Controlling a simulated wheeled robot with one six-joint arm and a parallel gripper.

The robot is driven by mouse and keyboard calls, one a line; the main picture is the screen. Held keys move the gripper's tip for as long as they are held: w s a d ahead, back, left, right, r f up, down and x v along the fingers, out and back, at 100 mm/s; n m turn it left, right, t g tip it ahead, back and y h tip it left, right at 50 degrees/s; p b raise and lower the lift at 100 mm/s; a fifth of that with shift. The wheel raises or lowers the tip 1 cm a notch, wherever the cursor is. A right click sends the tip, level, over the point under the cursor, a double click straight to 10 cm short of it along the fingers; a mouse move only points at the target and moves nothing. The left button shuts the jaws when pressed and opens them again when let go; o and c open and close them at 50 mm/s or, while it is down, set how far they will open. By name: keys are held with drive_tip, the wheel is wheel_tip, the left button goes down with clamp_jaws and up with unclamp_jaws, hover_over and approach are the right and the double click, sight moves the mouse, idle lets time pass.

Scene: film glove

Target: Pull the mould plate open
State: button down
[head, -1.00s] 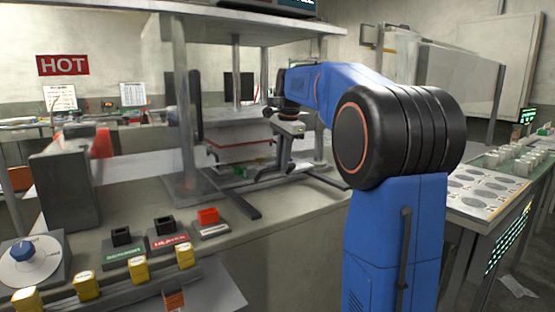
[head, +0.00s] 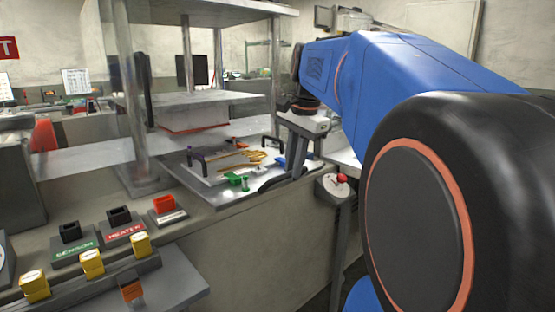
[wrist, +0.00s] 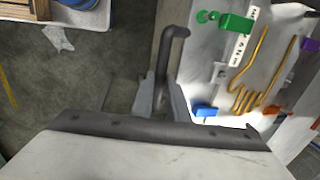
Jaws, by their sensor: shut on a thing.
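The mould plate (head: 214,177) lies out on a flat metal shelf, on the near right side of the press. It carries a gold wire form (head: 240,160), a green clip (head: 238,180) and a blue piece (head: 281,162). My gripper (head: 291,180) is at the plate's right front edge, pointing down. In the wrist view, its grey fingers (wrist: 163,100) are shut on a dark bent handle (wrist: 170,55) beside the plate (wrist: 205,62). The handle's lower end is hidden between the fingers. The gold wire (wrist: 250,85) and green clip (wrist: 236,22) also show there.
The press (head: 200,100) has upright metal posts around it. Sensor and heater switches (head: 118,232) and yellow blocks (head: 92,262) stand on the near bench. A red button (head: 341,178) sits on a box to the right. Floor is open below the plate's right side.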

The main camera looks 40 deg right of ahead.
drive_tip(key=shift+s, duration=1.55)
drive_tip(key=c, duration=1.7)
unclamp_jaws()
drive_tip(key=shift+c, duration=0.2)
drive_tip(key=shift+r, duration=0.1)
drive_tip(key=s+r, duration=0.3)
drive_tip(key=r, duration=1.4)
drive_tip(key=shift+s+d, duration=0.15)
drive_tip(key=shift+s, duration=0.05)
drive_tip(key=n+t, duration=0.1)
drive_tip(key=n, duration=0.7)
approach(275, 183)
drive_tip(key=s+a+f, duration=0.2)
drive_tip(key=a+f, duration=0.2)
drive_tip(key=f, duration=0.3)
drive_tip(key=s+a+f+n, duration=0.1)
drive_tip(key=a+f+n, duration=0.2)
drive_tip(key=f, duration=0.4)
drive_tip(key=s+a+f+n+t, duration=0.1)
drive_tip(key=s+a+f+n, duration=0.1)
drive_tip(key=f, duration=0.5)
drive_tip(key=s+a+f+n, duration=0.2)
drive_tip(key=a+f+n, duration=0.2)
drive_tip(key=f, duration=0.3)
drive_tip(key=shift+s+f+n+t, duration=0.2)
drive_tip(key=shift+f+n+t, duration=0.1)
